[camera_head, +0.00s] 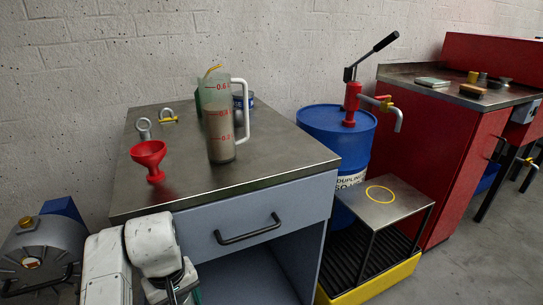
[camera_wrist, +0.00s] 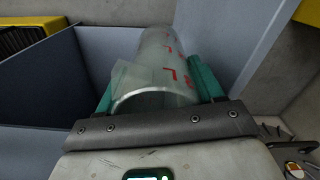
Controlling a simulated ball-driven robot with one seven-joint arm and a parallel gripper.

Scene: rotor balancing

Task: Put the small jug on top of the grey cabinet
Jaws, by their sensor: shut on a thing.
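A translucent jug (camera_wrist: 160,60) with red markings, seemingly the small jug, sits between the teal fingers of my gripper (camera_wrist: 155,85) in the wrist view. My gripper is shut on it. Grey-blue panels lie behind and beside the jug there. In the head view the grey cabinet (camera_head: 262,190) has a bare metal top, a drawer with a black handle and an open space below. My white arm is low in front of its left side; the held jug is not clearly visible there.
The front right of the top is clear. A blue drum (camera_head: 325,125) with a pump stands to the right.

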